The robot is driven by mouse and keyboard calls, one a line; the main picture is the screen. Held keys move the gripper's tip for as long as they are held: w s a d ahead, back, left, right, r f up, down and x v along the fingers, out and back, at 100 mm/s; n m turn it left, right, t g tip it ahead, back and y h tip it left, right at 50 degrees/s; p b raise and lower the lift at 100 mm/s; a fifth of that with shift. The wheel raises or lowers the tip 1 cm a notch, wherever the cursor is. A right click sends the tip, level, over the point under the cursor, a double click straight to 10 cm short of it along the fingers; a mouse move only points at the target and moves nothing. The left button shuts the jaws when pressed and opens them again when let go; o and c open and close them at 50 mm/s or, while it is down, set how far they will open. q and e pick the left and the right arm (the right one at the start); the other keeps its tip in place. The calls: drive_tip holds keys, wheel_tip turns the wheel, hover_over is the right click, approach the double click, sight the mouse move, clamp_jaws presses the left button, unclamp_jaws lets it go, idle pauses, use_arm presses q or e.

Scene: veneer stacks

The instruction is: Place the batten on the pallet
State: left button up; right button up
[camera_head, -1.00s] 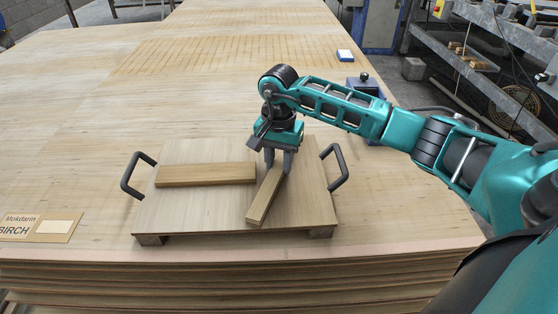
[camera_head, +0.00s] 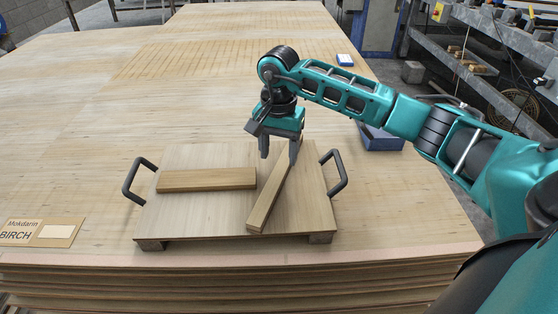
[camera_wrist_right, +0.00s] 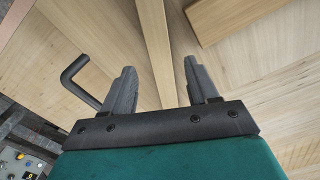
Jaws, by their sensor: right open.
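The pallet (camera_head: 190,218) is a low wooden board with a black handle on each side, lying near the front of the veneer stack. A diagonal batten (camera_head: 265,205) lies on its right half. A second batten (camera_head: 206,180) lies crosswise on its left half, apart from the first at the front. My right gripper (camera_head: 278,157) is open at the diagonal batten's far end. In the right wrist view, this batten (camera_wrist_right: 157,45) runs between the spread fingers (camera_wrist_right: 158,75), with a gap on each side. The other batten (camera_wrist_right: 235,15) also shows there. My left gripper is out of view.
The pallet's right handle (camera_head: 337,172) stands close to my right gripper. A blue box (camera_head: 382,138) sits behind my right arm. A birch label (camera_head: 40,232) lies at the front left. The veneer surface behind and left of the pallet is clear.

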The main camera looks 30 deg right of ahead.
sight(279, 172)
wheel_tip(279, 172, up, 7)
drive_tip(key=p, duration=0.1)
idle(0.7)
